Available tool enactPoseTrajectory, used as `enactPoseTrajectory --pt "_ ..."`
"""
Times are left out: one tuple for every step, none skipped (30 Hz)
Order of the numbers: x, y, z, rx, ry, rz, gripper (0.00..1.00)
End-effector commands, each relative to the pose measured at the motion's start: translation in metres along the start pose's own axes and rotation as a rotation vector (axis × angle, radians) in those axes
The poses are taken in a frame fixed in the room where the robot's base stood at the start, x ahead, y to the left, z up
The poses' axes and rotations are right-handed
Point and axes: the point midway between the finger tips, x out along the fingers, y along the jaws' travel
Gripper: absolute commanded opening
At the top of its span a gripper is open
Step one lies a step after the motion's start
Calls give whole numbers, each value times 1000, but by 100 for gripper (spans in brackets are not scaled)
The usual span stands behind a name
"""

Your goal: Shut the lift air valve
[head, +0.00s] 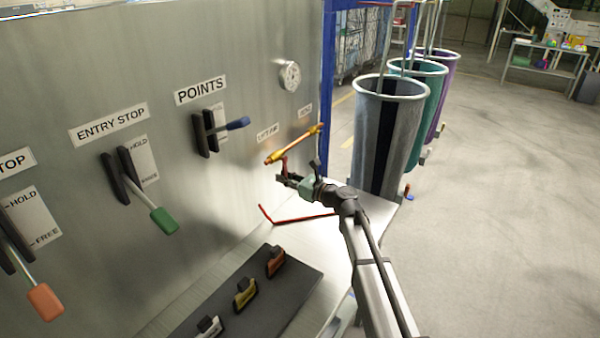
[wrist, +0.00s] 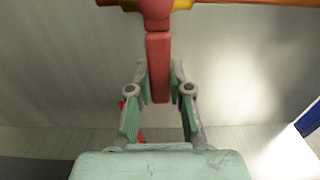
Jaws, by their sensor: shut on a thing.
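The lift air valve is a brass-yellow pipe (head: 300,141) along the grey panel, beside the "LIFT AIR" label (head: 267,133). Its red lever (head: 284,163) hangs down, crosswise to the pipe. In the wrist view the red lever (wrist: 158,60) comes down from the pipe (wrist: 215,3) at the top edge. My gripper (head: 282,179) is at the lever's lower end. In the wrist view my gripper (wrist: 162,88) has its two fingers on either side of the lever, closed on it. The fingers cover part of the lever in the head view.
A bent red rod (head: 290,219) lies on the bench below my gripper. A dark tray (head: 290,290) with several coloured pieces is in front. Lever switches, including a blue-handled one (head: 237,124), stick out at left. Tall bags (head: 370,140) hang at right.

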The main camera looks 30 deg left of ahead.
Motion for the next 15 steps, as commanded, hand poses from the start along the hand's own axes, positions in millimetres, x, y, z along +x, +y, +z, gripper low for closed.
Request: enactPoseTrajectory --pt "2 3 1 11 0 2 0" --pt "3 4 1 16 0 4 0" --pt "4 6 0 21 0 5 0" --pt "4 6 0 24 0 6 0" --pt "5 7 0 27 0 7 0" --pt "5 7 0 29 0 7 0" --pt "5 8 0 31 0 8 0" --pt "5 8 0 32 0 8 0" --pt "5 8 0 33 -1 8 0" --pt "5 8 0 33 -1 8 0" --pt "5 8 0 33 -1 8 0" --pt "5 8 0 33 -1 8 0" --pt "5 8 0 33 -1 8 0" --pt "5 8 0 33 -1 9 0" --pt "5 8 0 33 -1 9 0"
